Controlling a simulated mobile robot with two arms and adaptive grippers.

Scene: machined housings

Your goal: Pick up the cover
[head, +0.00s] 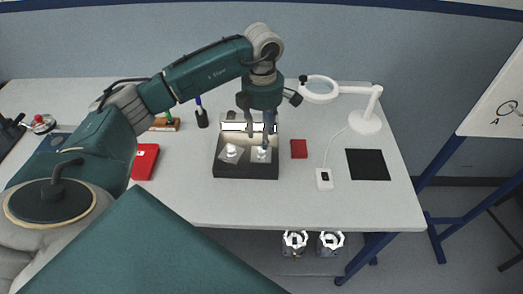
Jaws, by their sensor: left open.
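A black tray (246,171) on the table holds two pale square plates with raised round middles, which look like covers. The left plate (231,153) is in full view, and the right plate (260,156) is partly behind a finger. My left gripper (258,142) points down over the tray. Its jaws are open, and its fingertips are over or close to the right plate. I cannot tell whether they touch it. Nothing shows held between them. My right gripper is not in view.
A red box (299,149), a white switch box (324,180) with a cable, a black mat (368,164) and a ring-lamp magnifier (366,123) stand right of the tray. A red case (145,161) lies left. Two housings (295,243) sit below the table. The front tabletop is clear.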

